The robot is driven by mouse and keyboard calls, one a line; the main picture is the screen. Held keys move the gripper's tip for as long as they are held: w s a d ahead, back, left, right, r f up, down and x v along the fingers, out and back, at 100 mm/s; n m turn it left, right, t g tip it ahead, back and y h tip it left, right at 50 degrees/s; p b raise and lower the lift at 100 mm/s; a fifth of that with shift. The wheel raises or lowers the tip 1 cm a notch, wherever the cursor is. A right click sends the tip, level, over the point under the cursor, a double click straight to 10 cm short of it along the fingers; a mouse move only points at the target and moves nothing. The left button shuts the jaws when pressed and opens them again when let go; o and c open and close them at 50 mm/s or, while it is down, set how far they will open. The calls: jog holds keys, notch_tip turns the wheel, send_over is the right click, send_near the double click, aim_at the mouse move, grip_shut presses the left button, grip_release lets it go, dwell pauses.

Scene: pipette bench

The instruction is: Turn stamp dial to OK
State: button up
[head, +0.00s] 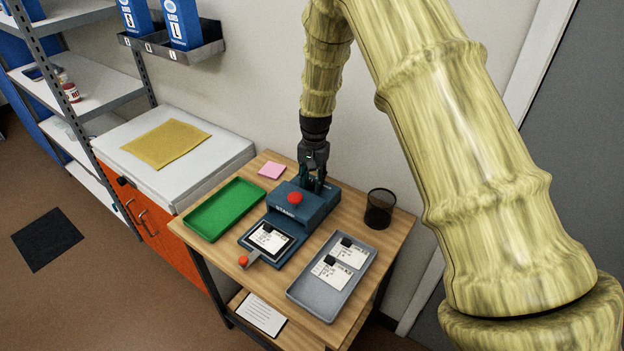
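The stamp machine (316,203) is a dark blue-grey block on the wooden table, with a red round button (295,198) on top and a white card (270,239) on its front plate. A small lever with an orange-red knob (243,260) sticks out at the front left. My gripper (318,184) points down at the back top of the machine, its fingers at or just above the surface. The stamp dial cannot be made out; it may be hidden by the fingers. Whether the fingers touch or hold anything is too small to tell.
A green tray (190,222) lies left of the machine, a grey tray (298,291) with cards right of it. A black mesh cup (379,222) stands at the right back and pink notes (272,170) lie behind. A white-topped cabinet (230,148) adjoins at left.

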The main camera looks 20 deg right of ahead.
aim_at(314, 182)
grip_shut()
jog(key=shift+n, duration=0.7)
grip_release()
notch_tip(314, 182, up, 12)
jog(key=shift+d, duration=0.2)
dwell(0.4)
